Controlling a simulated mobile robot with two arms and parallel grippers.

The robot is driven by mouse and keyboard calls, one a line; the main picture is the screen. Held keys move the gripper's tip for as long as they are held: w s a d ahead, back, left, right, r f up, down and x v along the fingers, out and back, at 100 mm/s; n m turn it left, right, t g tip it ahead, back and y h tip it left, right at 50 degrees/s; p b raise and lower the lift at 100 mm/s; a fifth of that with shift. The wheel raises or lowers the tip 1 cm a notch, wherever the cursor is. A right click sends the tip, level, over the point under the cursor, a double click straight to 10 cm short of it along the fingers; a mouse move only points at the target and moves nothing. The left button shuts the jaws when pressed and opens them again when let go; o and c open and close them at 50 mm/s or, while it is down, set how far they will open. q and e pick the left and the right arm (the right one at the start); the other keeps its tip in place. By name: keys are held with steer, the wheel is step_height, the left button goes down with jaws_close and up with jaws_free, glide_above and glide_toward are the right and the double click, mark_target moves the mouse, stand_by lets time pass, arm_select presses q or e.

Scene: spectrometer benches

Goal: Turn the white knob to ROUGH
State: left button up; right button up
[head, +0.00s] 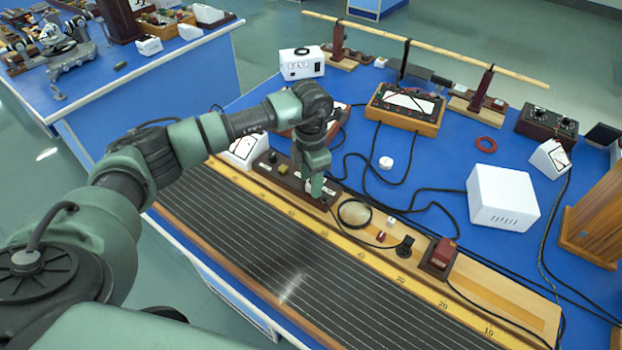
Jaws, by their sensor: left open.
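A brown control box (262,170) stands on the light wooden strip at the back edge of the striped board, with small pale and dark fittings on its top. My left gripper (318,192) is open and points down at the right end of this box. The gripper hides most of that end, and a small whitish part shows around its fingertips. I cannot tell whether this is the white knob or whether the fingers touch it. No ROUGH marking is legible. My right gripper is not in view.
The long striped board (270,245) fills the front of the blue bench. Behind are a round white piece (386,163), an orange-framed meter (405,108), a white box (502,197) and black cables. A magnifier ring (354,213) and a red-topped block (439,257) stand right of the gripper.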

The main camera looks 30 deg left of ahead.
arm_select(q)
steer(key=shift+r, duration=0.1)
step_height(320, 180, up, 8)
steer(key=shift+f+b, duration=0.2)
steer(key=shift+b, duration=0.75)
